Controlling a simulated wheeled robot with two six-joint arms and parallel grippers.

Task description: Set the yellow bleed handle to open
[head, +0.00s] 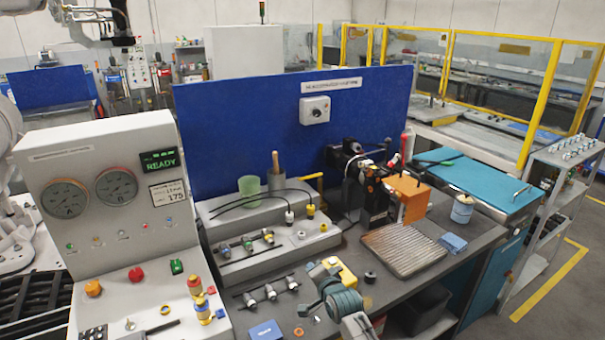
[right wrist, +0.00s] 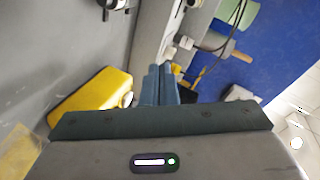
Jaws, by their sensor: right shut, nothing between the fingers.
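A thin yellow L-shaped bar (head: 315,177) stands behind the bench manifold, in front of the blue panel; it may be the bleed handle, but no label confirms it. Its open or closed setting cannot be read. A yellow strip also shows past the fingers in the right wrist view (right wrist: 198,77). Yellow-and-red fittings (head: 203,311) stand on the console at left. My right gripper (head: 316,271) is shut and empty above the bench front, apart from the bar. Its blue-grey fingers lie together in the right wrist view (right wrist: 160,82). My left gripper is not in view.
The manifold (head: 262,250) with black hoses lies left of my right gripper. A yellow box (head: 347,272) is close beside it, also in the right wrist view (right wrist: 95,100). A ribbed tray (head: 404,246) and orange block (head: 408,195) stand right. A green cup (head: 249,187) stands behind.

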